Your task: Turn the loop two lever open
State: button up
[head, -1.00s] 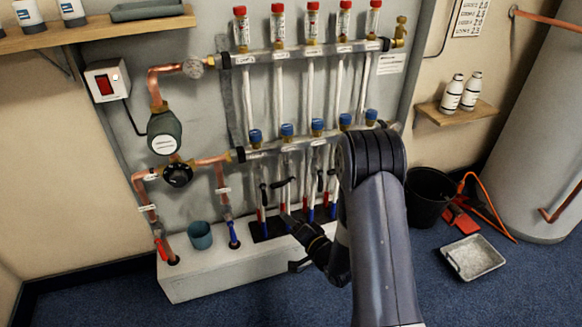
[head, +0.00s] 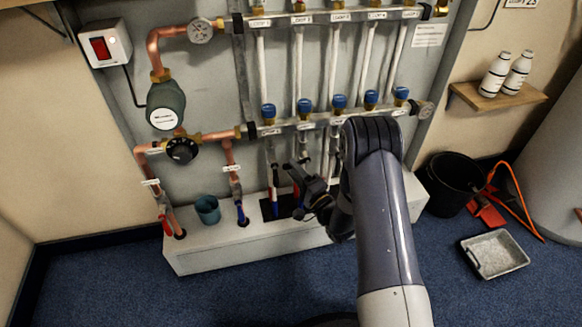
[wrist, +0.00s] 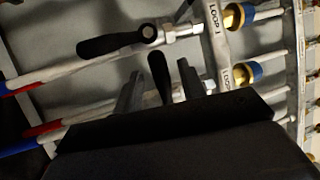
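In the wrist view, the loop two lever (wrist: 159,75) is a black handle standing across its pipe. My gripper (wrist: 160,82) is open, with one finger on each side of this handle; gaps show between handle and fingers. The base of the lever is hidden behind my gripper body. The neighbouring loop 1 lever (wrist: 117,43) lies roughly along its own pipe, beside its "LOOP 1" label (wrist: 212,15). In the head view, my gripper (head: 303,172) is at the lower pipes under the lower manifold bar (head: 300,124), and it partly hides the levers there.
Blue-capped valves (head: 339,101) line the lower bar just above my gripper. A teal cup (head: 207,209) stands on the white plinth (head: 240,252) to the left. A black bucket (head: 453,183) and a grey tray (head: 495,254) are on the floor at right.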

jog(key=shift+x, duration=1.2)
jog(key=shift+c, duration=0.6)
grip_shut()
